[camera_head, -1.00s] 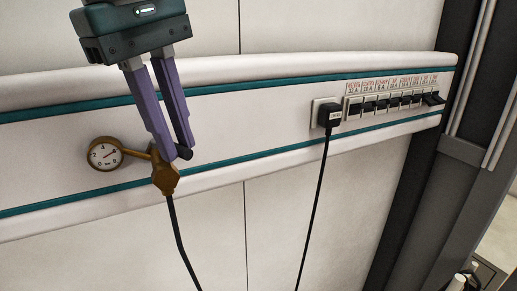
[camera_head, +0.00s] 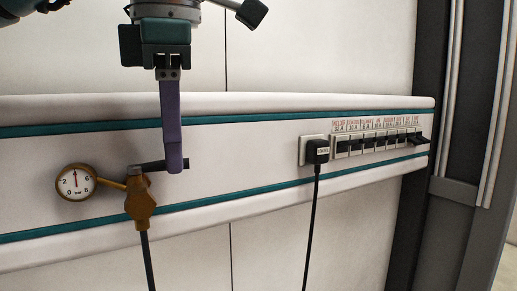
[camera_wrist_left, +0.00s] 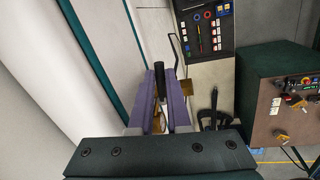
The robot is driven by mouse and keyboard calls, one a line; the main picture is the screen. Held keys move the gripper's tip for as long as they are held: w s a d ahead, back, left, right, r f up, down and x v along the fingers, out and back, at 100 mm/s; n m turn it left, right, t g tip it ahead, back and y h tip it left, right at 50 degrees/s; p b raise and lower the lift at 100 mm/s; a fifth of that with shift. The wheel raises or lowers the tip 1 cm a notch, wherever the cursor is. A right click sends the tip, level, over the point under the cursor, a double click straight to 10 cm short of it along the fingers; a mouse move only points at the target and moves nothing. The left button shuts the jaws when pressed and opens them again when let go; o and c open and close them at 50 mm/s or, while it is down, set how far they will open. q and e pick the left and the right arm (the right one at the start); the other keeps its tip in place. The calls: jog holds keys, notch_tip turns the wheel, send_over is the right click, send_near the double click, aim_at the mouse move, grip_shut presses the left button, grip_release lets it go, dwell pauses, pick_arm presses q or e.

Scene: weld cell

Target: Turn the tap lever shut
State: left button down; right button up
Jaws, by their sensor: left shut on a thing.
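The brass tap (camera_head: 141,200) sits on the wall panel, with a black hose hanging from its lower end. Its black lever (camera_head: 149,166) points sideways to the right, nearly level. A round pressure gauge (camera_head: 75,182) is joined to the tap's left side; its needle points about straight up. My left gripper (camera_head: 174,165) comes down from above, seen edge-on, and its purple fingers are shut on the lever near its outer end. In the left wrist view the black lever (camera_wrist_left: 160,78) lies between the two fingers (camera_wrist_left: 164,100), with brass partly hidden behind them. My right gripper is out of view.
A black plug (camera_head: 317,151) with a hanging cable sits in a socket right of the tap. A row of black switches (camera_head: 375,143) follows it. A dark grey post (camera_head: 455,190) stands at the right. The wall below the panel is clear.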

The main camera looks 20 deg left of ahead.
pick_arm(q)
jog(key=shift+w+a+n, duration=0.25)
jog(key=shift+w+n, duration=0.1)
jog(key=shift+n, duration=0.75)
jog(key=c, duration=0.9)
grip_release()
jog(key=r+p, duration=0.3)
jog(key=d+r+p, duration=0.1)
jog(key=r+p, duration=0.1)
jog(key=r, duration=0.1)
jog(key=s+r+p, duration=0.1)
jog(key=r+p, duration=0.2)
jog(key=shift+s+d+r+p, duration=0.1)
jog(key=shift+d+r+p, duration=0.15)
jog(key=shift+r+p, duration=0.1)
